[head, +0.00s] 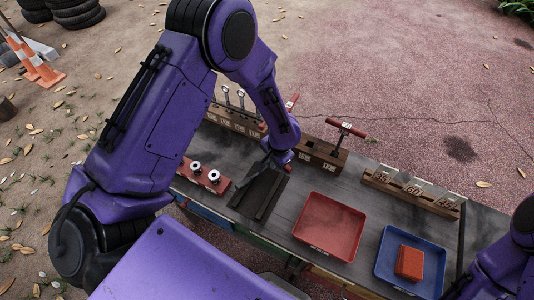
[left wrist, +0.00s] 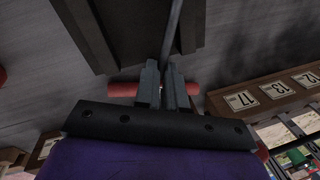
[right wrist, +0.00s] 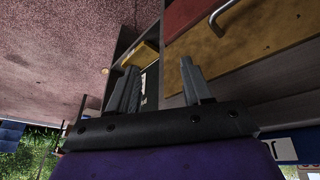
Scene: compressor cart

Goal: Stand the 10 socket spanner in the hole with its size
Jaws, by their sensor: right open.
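My left gripper (left wrist: 167,85) is shut on the red crossbar handle (left wrist: 193,88) of a T-handled socket spanner. Its grey shaft (left wrist: 172,35) runs away over a dark grooved holder (head: 250,202). I cannot read its size or tell whether its tip touches anything. In the head view the left gripper (head: 279,160) is low between that holder and a wooden hole block (head: 322,156). Plates 17 and 13 show on the block (left wrist: 275,91); a further plate is unclear. A red-handled spanner (head: 345,129) stands upright in the block. My right gripper (right wrist: 160,88) is open and empty.
A red tray (head: 329,226) is empty. A blue tray (head: 385,262) holds an orange-red block (head: 409,263). A labelled wooden rack (head: 413,192) is at right. A red socket holder (head: 203,176) and another wooden block (head: 238,121) are at left. Another red handle (head: 292,101) shows behind my arm.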

